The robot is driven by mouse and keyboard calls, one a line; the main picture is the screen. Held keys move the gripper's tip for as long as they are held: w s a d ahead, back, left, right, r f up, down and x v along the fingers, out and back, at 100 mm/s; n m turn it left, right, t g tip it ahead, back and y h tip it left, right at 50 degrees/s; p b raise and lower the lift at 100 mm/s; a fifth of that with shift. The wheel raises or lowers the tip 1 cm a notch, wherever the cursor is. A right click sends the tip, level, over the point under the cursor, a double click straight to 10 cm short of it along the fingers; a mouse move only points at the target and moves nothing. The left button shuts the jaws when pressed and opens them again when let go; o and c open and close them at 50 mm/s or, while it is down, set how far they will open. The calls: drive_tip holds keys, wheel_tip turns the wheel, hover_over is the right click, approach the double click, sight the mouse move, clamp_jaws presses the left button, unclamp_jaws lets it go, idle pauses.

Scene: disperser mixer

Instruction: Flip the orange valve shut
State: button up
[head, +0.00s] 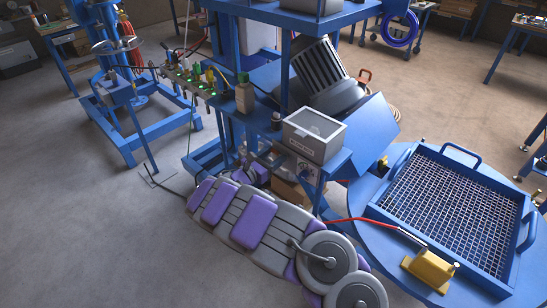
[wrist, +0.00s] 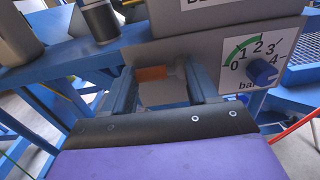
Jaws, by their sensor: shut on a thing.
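The orange valve (wrist: 152,73) shows as a small orange block under the grey box in the wrist view, with a pale fitting beside it. My gripper (wrist: 160,78) has its two fingers on either side of the valve and is shut on it. How the fingers touch it is partly hidden. In the head view my gripper (head: 252,170) is low beside the blue frame, below and left of the grey box. I cannot make out the valve there.
A gauge panel marked in bar with a blue knob (wrist: 262,72) is right of the fingers. The grey box (head: 315,135) stands on the blue shelf above. A blue round table with a mesh tray (head: 455,148) and a yellow block (head: 430,268) is at right.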

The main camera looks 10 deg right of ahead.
drive_tip(key=shift+a, duration=0.15)
drive_tip(key=o, duration=1.1)
drive_tip(key=shift+a, duration=0.1)
drive_tip(key=shift+c, duration=0.2)
drive_tip(key=shift+s, duration=0.1)
drive_tip(key=p+v, duration=0.4)
drive_tip(key=v, duration=1.3)
drive_tip(key=shift+a, duration=0.15)
